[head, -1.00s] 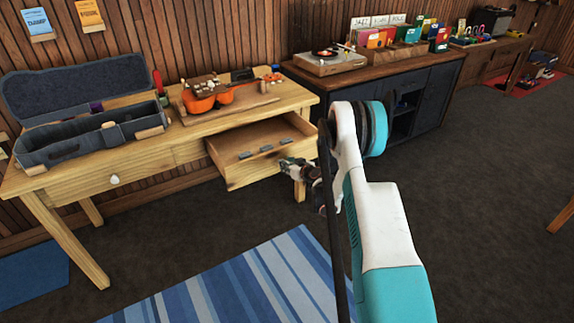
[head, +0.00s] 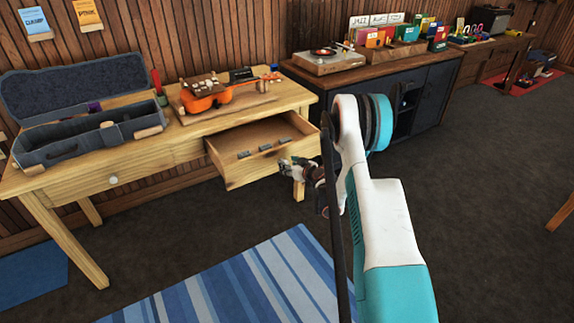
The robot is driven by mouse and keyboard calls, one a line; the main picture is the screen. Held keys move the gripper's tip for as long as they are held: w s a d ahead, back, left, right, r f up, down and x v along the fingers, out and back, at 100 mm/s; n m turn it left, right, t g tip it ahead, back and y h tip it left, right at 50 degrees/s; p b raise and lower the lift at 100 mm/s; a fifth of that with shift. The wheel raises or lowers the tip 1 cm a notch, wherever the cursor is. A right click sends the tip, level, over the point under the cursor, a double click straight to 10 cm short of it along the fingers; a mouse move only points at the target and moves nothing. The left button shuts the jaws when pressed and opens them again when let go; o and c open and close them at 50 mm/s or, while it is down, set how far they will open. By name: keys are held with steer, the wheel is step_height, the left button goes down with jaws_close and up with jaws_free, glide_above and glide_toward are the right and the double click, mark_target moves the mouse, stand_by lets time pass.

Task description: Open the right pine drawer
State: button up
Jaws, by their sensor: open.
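The right pine drawer (head: 240,172) stands pulled out from the pine table (head: 70,180), with several small dark grey pieces lying inside it. My gripper (head: 288,168) is at the drawer's front right corner, partly hidden by my own arm. It is open. I cannot tell whether its fingers touch the drawer front. The drawer's knob is not visible from here. The left drawer is shut, with a white knob (head: 113,180) on its front.
On the table lie an open grey case (head: 75,142) and an orange ukulele (head: 205,100) on a wooden board. A dark cabinet (head: 430,95) with a record player (head: 328,58) stands to the right. A blue striped rug (head: 240,280) covers the floor in front.

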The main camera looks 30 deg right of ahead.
steer(key=v, duration=0.9)
steer(key=shift+s, duration=0.35)
steer(key=shift+r, duration=0.15)
